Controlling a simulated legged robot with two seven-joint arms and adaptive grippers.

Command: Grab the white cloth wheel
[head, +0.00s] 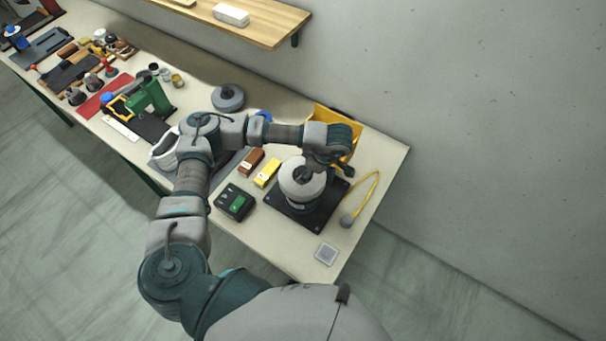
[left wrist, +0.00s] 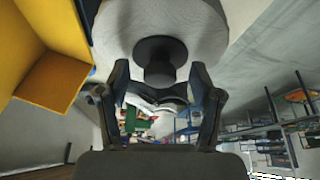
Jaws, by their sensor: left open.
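The white cloth wheel (head: 294,187) is a thick pale disc with a dark hub. It sits on top of a stand on a black base plate (head: 325,205) near the right end of the bench. In the left wrist view the wheel (left wrist: 115,35) fills the upper middle, with its dark round hub (left wrist: 160,52) facing me. My left gripper (head: 326,172) is at the wheel's right side in the head view, partly covering it. In the left wrist view the gripper (left wrist: 160,78) is open, its fingertips either side of the hub's lower end. I cannot tell whether they touch it.
A yellow bin (head: 355,128) stands close behind the gripper. A brown bar (head: 251,161), a yellow bar (head: 267,173) and a black box with a green screen (head: 236,202) lie left of the base. A yellow cord (head: 372,190) lies to the right. A grey wheel (head: 228,98) stands farther back.

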